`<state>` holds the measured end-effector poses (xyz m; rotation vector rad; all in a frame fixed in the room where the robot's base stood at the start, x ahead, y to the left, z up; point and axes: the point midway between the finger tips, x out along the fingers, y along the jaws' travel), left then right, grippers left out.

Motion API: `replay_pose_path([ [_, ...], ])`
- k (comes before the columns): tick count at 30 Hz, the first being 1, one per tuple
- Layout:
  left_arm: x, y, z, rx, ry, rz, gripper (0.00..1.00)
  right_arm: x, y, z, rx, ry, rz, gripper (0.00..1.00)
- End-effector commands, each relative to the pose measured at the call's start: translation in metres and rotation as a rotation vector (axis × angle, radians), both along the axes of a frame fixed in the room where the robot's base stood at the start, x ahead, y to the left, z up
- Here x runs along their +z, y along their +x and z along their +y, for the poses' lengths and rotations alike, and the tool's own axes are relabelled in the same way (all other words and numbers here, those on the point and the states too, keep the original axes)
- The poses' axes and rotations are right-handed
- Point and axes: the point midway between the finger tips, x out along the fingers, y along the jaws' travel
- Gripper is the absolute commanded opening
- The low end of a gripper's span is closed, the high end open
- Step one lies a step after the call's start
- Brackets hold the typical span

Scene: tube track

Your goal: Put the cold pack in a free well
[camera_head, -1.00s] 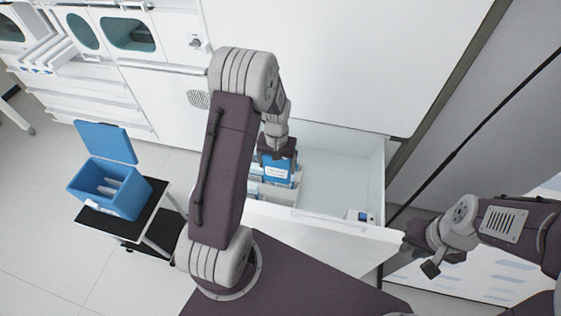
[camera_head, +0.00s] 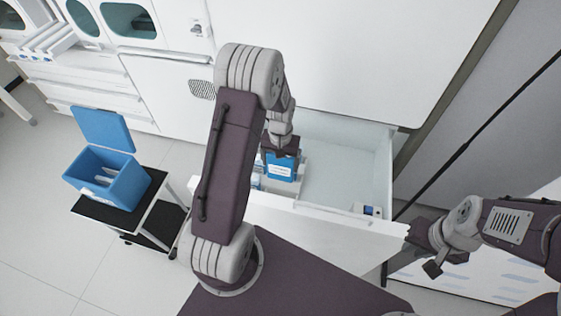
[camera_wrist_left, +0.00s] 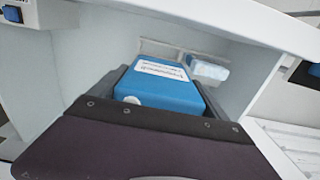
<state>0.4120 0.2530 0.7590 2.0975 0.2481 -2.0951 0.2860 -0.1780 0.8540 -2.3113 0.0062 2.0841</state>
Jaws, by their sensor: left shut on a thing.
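The cold pack (camera_head: 282,168) is a flat blue block with a white label, held in my left gripper (camera_head: 281,152) over the inside of an open white drawer (camera_head: 345,160). In the left wrist view, the cold pack (camera_wrist_left: 160,88) sits between the dark fingers, label up. A pale rack with blue-and-white items (camera_head: 262,183) is partly hidden under and beside it. A blue box (camera_head: 128,188) with its lid open stands at the left, with pale pieces inside; I cannot make out its wells. My right gripper (camera_head: 437,264) is at the lower right, away from the drawer; its jaws are unclear.
The blue box rests on a black-topped cart (camera_head: 100,212). The drawer's front wall (camera_head: 340,228) lies between my body and the drawer's inside. A small blue-and-white device (camera_head: 368,210) sits at the drawer's right front corner. Open floor (camera_head: 40,200) lies left of the cart.

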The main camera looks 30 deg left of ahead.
Motion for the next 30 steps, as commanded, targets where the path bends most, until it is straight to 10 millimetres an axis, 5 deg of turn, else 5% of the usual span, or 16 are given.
replay_pose_path([
  [30,-0.064,0.0,0.0,0.0,0.0,0.0,0.38,-0.043,0.0,0.0,0.0,0.0,0.0,0.19],
])
